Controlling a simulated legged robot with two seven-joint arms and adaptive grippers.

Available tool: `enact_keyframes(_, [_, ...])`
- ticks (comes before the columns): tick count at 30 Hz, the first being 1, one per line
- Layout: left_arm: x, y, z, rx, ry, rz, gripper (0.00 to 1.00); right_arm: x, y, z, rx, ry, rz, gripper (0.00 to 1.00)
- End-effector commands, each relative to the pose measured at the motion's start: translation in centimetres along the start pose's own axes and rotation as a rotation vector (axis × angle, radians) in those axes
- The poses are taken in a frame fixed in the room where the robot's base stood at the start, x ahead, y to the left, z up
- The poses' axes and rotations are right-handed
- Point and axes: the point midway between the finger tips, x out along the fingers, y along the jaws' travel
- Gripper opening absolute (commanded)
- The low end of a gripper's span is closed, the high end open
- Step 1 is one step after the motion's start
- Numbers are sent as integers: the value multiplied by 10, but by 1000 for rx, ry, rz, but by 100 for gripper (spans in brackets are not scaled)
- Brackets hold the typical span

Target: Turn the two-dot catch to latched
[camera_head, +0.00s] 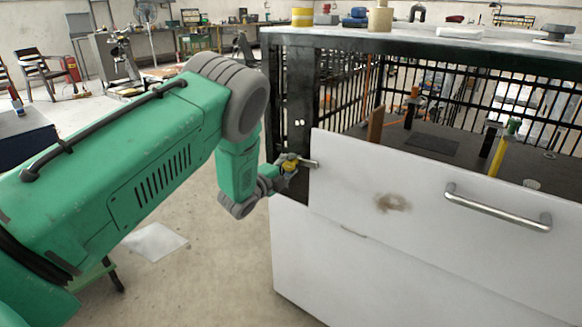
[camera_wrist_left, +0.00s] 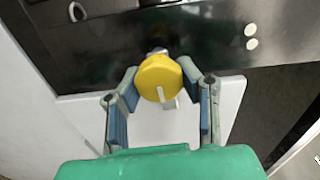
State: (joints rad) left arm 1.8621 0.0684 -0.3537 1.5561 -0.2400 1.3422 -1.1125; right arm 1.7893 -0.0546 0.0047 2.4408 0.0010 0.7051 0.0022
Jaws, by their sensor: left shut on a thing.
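The two-dot catch has a round yellow knob (camera_wrist_left: 160,78) on the black post, beside two pale dots (camera_wrist_left: 251,37). The dots also show on the post in the head view (camera_head: 299,122), above the catch. A short metal bar (camera_head: 309,163) reaches right from the catch, in front of the white panel's (camera_head: 350,170) upper left edge. My left gripper (camera_head: 284,168) is shut on the yellow knob, one finger on each side in the left wrist view (camera_wrist_left: 161,88). The fingers partly hide the knob in the head view. My right gripper is not in view.
The white panel carries a metal handle (camera_head: 497,208) and a brown stain (camera_head: 393,203). Behind it is a black barred enclosure with several items inside. Jars and tools stand on its top (camera_head: 350,40). The floor (camera_head: 210,280) left of the panel is mostly open.

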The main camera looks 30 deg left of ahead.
Motion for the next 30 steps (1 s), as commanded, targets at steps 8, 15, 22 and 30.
enact_keyframes(8, [-4, 9, 2, 75, -5, 20, 0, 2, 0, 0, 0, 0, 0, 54])
enact_keyframes(15, [-4, 9, 2, 90, -5, 20, 0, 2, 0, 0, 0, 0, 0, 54])
enact_keyframes(22, [-4, 9, 2, 89, -5, 20, 0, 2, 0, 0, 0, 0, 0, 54])
enact_keyframes(30, [-3, 6, 1, 89, -2, 12, 54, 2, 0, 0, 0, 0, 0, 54])
